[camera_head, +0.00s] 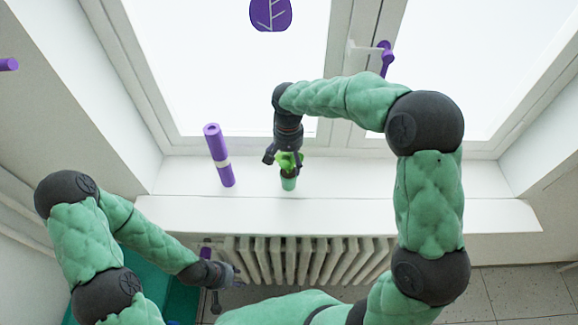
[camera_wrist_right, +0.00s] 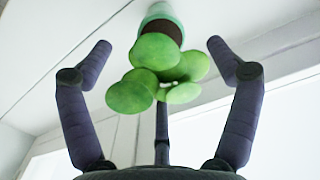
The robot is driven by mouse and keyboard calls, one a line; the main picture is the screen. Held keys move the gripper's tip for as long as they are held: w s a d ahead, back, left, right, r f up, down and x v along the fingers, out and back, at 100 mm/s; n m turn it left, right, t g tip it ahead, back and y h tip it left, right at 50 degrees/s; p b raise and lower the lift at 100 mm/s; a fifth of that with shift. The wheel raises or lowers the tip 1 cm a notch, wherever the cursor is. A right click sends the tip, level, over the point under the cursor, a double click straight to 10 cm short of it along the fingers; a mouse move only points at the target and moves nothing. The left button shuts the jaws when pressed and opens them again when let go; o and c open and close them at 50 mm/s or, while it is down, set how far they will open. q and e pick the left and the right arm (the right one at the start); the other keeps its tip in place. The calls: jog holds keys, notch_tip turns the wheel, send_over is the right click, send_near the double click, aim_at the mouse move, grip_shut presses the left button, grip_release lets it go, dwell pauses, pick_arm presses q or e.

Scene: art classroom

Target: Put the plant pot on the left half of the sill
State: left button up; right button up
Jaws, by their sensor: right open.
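The plant pot (camera_head: 288,184) is small and green, with round green leaves (camera_head: 289,160), and stands upright on the white window sill (camera_head: 400,185), a little left of the sill's middle. My right gripper (camera_head: 283,160) is just above and behind the pot, pointing down at the leaves. In the right wrist view its fingers are spread on both sides of the plant, apart from the pot (camera_wrist_right: 160,14) and its brown soil. My left gripper (camera_head: 227,287) is low, in front of the radiator, with its fingers apart and nothing seen between them.
A purple roll (camera_head: 219,156) with a pale band stands on the sill left of the pot. The window handle (camera_head: 386,60) is behind my right arm. A radiator (camera_head: 310,258) is below the sill. The sill is bare right of the pot.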

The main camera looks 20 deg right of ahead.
jog(key=shift+r, duration=2.35)
jog(key=shift+r, duration=0.1)
